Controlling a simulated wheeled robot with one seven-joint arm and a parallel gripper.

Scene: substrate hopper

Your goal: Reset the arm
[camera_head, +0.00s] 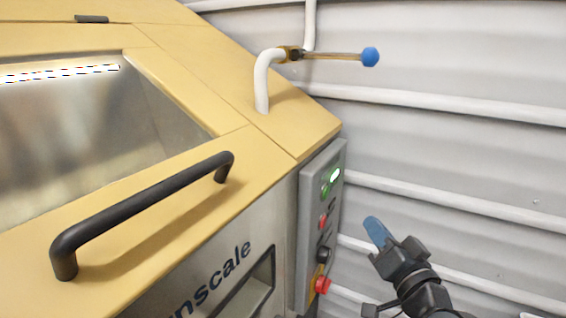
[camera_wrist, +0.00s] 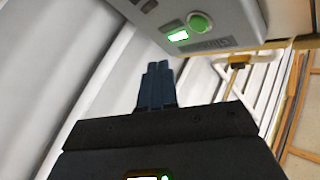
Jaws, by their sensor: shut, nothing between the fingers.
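My gripper (camera_head: 375,228) is at the lower right of the head view, to the right of the hopper's grey control box (camera_head: 322,225). Its blue fingers are together with nothing between them. It is apart from the box and in front of the ribbed wall. In the wrist view my gripper (camera_wrist: 157,68) points up the picture, its fingers closed side by side. The control box (camera_wrist: 215,22) shows above it there, with a lit green button and a lit green indicator.
The yellow hopper (camera_head: 290,125) fills the left side, with a black bar handle (camera_head: 140,210) and a sloped window. A white pipe with a blue-knobbed valve lever (camera_head: 370,57) sticks out at the top. The ribbed wall (camera_head: 470,150) bounds the right.

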